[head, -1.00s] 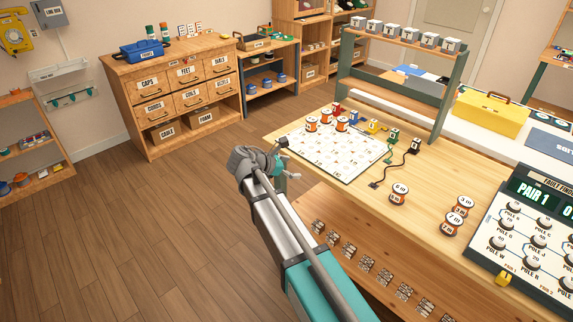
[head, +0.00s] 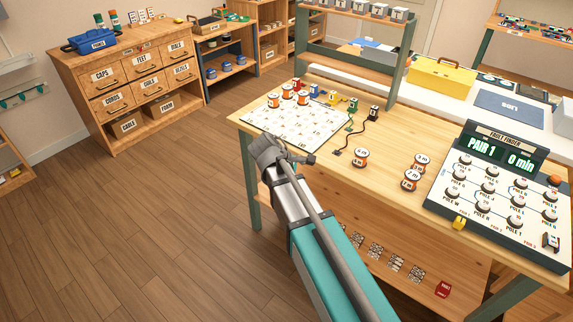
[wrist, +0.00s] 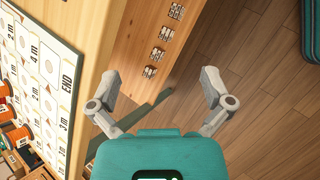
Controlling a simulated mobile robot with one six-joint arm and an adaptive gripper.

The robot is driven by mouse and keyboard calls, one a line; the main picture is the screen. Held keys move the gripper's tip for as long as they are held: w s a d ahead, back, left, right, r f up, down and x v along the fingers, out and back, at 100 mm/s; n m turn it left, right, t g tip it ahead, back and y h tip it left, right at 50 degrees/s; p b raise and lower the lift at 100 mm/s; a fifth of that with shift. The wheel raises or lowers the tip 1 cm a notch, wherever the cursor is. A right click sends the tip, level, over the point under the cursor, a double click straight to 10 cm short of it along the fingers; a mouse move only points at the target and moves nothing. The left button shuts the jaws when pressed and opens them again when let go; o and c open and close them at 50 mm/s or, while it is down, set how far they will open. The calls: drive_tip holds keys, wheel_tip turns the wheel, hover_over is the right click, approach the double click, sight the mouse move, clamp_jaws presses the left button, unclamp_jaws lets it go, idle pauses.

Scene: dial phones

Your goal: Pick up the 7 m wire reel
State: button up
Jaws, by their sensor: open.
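Orange wire reels with white labelled tops stand on the wooden workbench in the head view. One reel (head: 360,158) is alone right of the board, and a back reel (head: 421,162) and a front reel (head: 411,180) stand close together by the console. The labels are too small to read surely; I cannot tell which reel is 7 m. My gripper (head: 297,150) is at the bench's front edge, left of these reels. In the wrist view my gripper (wrist: 160,84) is wide open and empty, above the floor and lower shelf.
A white printed board (head: 295,122) with more reels (head: 303,97) lies at the bench's left. A dark console (head: 500,185) reading PAIR 1 fills the right. A black cable (head: 365,132) lies behind the lone reel. A yellow toolbox (head: 442,76) stands behind.

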drive_tip(key=s+d+f+m+g+y, duration=0.3)
drive_tip(key=s+d+m+y, duration=0.4)
drive_tip(key=s+d+m, duration=0.5)
drive_tip(key=s+f+m, duration=0.1)
drive_tip(key=m, duration=0.2)
drive_tip(key=shift+s+d, duration=0.15)
drive_tip(key=shift+d, duration=0.1)
